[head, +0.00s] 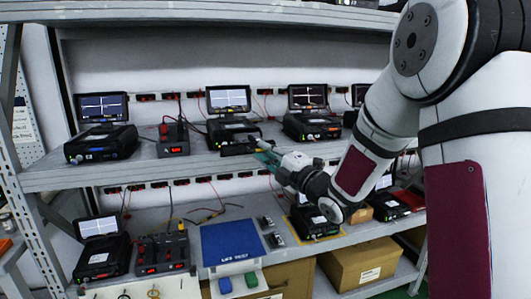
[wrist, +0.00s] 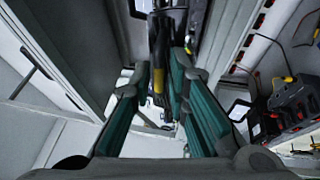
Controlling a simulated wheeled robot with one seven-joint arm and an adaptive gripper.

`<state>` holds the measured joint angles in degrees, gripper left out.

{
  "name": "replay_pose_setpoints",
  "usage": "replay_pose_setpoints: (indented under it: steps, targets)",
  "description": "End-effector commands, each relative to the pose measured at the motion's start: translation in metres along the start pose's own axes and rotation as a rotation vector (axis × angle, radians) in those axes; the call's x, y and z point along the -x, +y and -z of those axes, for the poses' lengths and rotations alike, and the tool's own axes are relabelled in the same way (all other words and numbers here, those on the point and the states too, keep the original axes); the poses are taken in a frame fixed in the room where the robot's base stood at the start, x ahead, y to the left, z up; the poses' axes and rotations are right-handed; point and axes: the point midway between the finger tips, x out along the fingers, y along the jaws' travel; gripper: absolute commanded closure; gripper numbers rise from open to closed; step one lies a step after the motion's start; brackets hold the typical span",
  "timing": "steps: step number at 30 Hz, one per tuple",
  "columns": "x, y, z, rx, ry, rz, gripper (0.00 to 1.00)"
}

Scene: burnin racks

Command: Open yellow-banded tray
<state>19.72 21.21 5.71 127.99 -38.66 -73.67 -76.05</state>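My gripper (head: 268,158) with its teal finger pads is at the front of the middle burn-in unit (head: 232,131) on the upper bench shelf. In the wrist view my gripper (wrist: 160,82) has its two fingers apart. A dark part with a small yellow patch (wrist: 158,80) shows in the gap between the fingertips; I cannot tell whether they touch it. The dark front part of the middle unit (head: 238,148) sticks out toward the gripper, partly hidden by the fingers. I cannot make out a clear yellow band on any tray in the head view.
Other units with screens stand left (head: 100,142) and right (head: 312,126) on the same shelf. The lower shelf holds a unit (head: 103,256), a black charger-like block (head: 162,252), a blue mat (head: 230,240) and a cardboard box (head: 360,262). A shelf post (head: 30,200) bounds the left.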

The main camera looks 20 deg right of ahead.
Motion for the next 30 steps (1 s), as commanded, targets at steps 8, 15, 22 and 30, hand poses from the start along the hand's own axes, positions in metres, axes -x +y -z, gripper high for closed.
replay_pose_setpoints:
  steps: [8,15,22,30]
  targets:
    - [0.003,0.000,0.000,0.001,0.000,-0.001,0.84]
    - [0.038,0.000,-0.001,0.001,-0.002,0.002,0.84]
    - [0.085,0.000,-0.001,0.001,-0.003,0.001,0.84]
    - [0.116,0.000,0.000,0.000,-0.001,0.000,0.84]
